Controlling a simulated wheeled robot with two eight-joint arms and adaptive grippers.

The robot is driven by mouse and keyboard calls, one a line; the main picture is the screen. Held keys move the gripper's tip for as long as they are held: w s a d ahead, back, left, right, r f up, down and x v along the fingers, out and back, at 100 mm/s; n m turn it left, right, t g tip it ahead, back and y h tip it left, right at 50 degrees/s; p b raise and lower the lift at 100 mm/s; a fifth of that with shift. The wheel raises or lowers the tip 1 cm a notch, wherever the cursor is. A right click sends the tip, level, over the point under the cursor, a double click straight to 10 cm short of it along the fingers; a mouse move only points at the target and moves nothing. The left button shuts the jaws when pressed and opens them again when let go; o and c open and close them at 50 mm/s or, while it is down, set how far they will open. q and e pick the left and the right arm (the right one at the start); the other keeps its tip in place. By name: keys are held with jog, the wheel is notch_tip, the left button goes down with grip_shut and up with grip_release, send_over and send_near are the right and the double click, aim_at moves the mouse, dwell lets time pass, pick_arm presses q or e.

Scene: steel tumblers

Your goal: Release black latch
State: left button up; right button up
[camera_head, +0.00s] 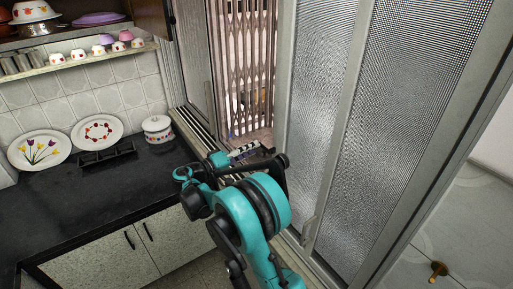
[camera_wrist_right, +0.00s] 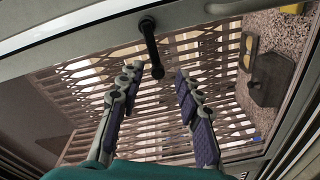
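The black latch (camera_wrist_right: 151,45) is a short dark bar on the pale metal window frame (camera_wrist_right: 90,28) in the right wrist view. It points down in the picture, and its rounded end shows between my right fingertips. My right gripper (camera_wrist_right: 159,74) is open, one finger on each side of the latch end, with gaps on both sides. I cannot tell whether the fingers reach it in depth. In the head view my right gripper (camera_head: 245,151) is at the window opening, partly behind my teal arm. I cannot make out the latch there. My left gripper is not in view.
A folding metal grille (camera_head: 250,60) stands beyond the opening. Textured glass panels (camera_head: 400,110) stand to the right. A black counter (camera_head: 60,200) at left holds plates, a white pot (camera_head: 157,129) and a dark tray (camera_head: 107,154).

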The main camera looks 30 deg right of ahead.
jog(key=s+a, duration=0.1)
jog(key=a, duration=0.7)
jog(key=shift+s+a, duration=0.2)
jog(key=shift+a, duration=0.1)
jog(key=s+d+f+n+t+y+b, duration=0.1)
jog(key=s+d+f+n+y+b, duration=0.15)
jog(key=s+f+y+b, duration=0.8)
jog(key=s+a+f+t+y+b, duration=0.1)
jog(key=s+a+f+y+b, duration=0.1)
jog(key=s+a+f, duration=0.3)
jog(key=s+a+f+t+y+b, duration=0.2)
jog(key=s+a+f+y, duration=0.3)
jog(key=s, duration=0.6)
jog(key=shift+a+f+n, duration=0.45)
jog(key=shift+a+f, duration=0.15)
jog(key=shift+f, duration=0.35)
jog(key=shift+s, duration=0.1)
